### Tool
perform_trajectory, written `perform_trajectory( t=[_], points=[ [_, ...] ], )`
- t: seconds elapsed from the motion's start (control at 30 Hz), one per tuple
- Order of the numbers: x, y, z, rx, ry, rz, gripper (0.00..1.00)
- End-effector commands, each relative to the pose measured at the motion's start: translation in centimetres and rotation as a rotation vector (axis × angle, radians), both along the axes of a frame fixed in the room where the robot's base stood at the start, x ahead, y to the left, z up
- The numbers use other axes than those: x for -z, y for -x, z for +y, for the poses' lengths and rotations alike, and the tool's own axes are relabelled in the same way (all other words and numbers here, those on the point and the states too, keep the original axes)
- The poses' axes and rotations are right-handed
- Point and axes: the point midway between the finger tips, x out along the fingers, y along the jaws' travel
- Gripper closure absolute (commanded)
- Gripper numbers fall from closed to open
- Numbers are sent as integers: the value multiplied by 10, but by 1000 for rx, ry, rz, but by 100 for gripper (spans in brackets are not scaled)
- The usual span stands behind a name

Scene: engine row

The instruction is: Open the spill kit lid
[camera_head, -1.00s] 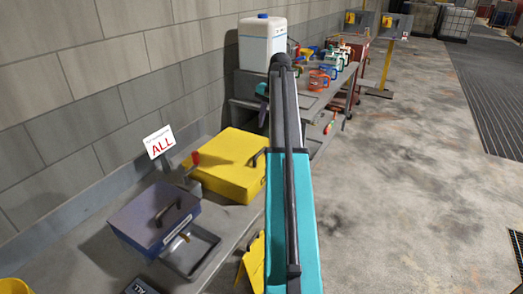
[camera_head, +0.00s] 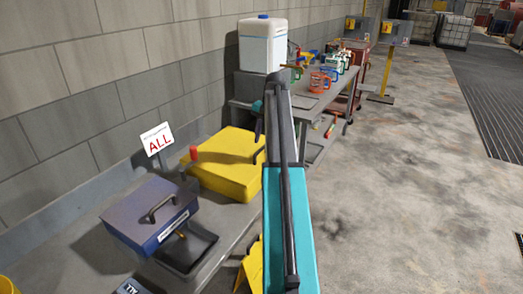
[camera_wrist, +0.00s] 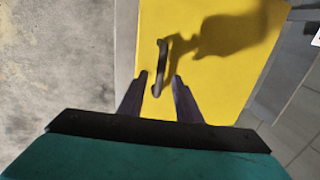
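The spill kit is a yellow box (camera_head: 222,168) on the near bench, and its lid looks closed. In the wrist view the yellow lid (camera_wrist: 215,85) fills the upper middle and carries a dark bar handle (camera_wrist: 161,62). My gripper (camera_wrist: 160,76) is open and empty above the lid. The handle lies ahead of and between the two fingertips in that view; I see no grip on it. In the head view my arm covers the box's right edge, and the handle is not clearly seen there.
A white jug (camera_head: 262,45) stands behind. The concrete floor (camera_head: 400,190) at right is clear.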

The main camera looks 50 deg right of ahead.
Motion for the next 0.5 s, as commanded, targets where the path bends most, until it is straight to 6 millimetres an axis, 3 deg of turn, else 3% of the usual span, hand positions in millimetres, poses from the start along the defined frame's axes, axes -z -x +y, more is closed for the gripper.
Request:
perform_trajectory(
  t=[0.2, 0.5],
  points=[
    [23, -3, 1, 0, -1, 1, 69],
    [30, -5, 1, 1, -1, 1, 69]
  ],
)
